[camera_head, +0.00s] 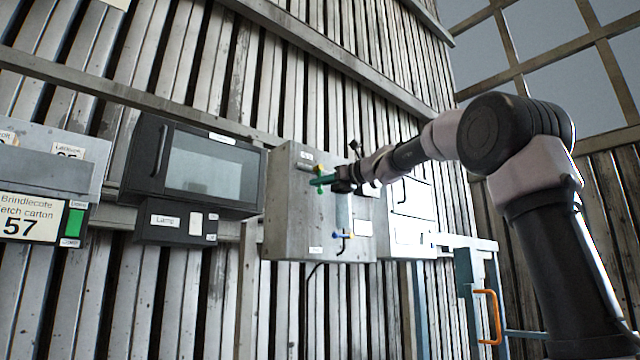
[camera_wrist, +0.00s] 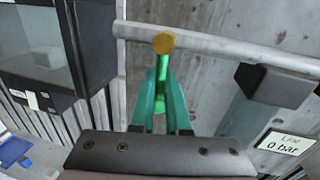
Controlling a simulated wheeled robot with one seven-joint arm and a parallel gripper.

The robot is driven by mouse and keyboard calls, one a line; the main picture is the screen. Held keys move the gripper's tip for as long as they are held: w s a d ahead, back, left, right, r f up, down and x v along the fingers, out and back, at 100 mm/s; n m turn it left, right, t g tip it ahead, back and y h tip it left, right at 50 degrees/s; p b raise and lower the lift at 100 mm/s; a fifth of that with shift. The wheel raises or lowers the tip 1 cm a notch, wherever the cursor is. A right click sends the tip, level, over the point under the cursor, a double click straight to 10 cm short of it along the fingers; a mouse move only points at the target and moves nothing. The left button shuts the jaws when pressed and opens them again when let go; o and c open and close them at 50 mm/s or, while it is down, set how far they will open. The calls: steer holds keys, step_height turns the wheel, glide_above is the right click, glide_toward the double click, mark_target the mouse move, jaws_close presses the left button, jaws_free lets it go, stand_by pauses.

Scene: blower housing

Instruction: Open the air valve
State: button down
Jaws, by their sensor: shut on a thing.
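The air valve has a green lever (camera_wrist: 163,72) with a round yellow pivot cap (camera_wrist: 164,42) on a grey pipe (camera_wrist: 215,48) in the wrist view. The lever points down from the cap, across the pipe's direction there. My gripper (camera_wrist: 162,90) has teal fingers shut on the lever, one on each side. In the head view my gripper (camera_head: 322,181) is at the front of a grey wall cabinet (camera_head: 290,222). The valve is small there and partly hidden by the fingers.
A dark windowed unit (camera_head: 205,168) is left of the cabinet, with a panel labelled "Lamp" (camera_head: 165,220) below it. A small blue-handled tap (camera_head: 341,236) sits lower on the cabinet. A dark block (camera_wrist: 275,86) sits by the pipe on the right. An orange handle (camera_head: 489,315) is at lower right.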

steer(key=shift+d+n, duration=0.1)
steer(key=shift+n, duration=0.2)
steer(key=shift+w+d+r+n+g+h, duration=0.1)
steer(key=shift+w+d+r+n+h, duration=0.2)
steer(key=shift+n, duration=0.9)
steer(key=shift+w+d+r+n+g+h, duration=0.15)
steer(key=shift+w+d+n+h, duration=0.25)
steer(key=shift+n, duration=0.8)
steer(key=shift+w+d+r+n+g+h, duration=0.15)
steer(key=shift+d+n, duration=0.25)
steer(key=shift+n, duration=0.8)
steer(key=shift+r, duration=0.1)
steer(key=c, duration=0.9)
jaws_free()
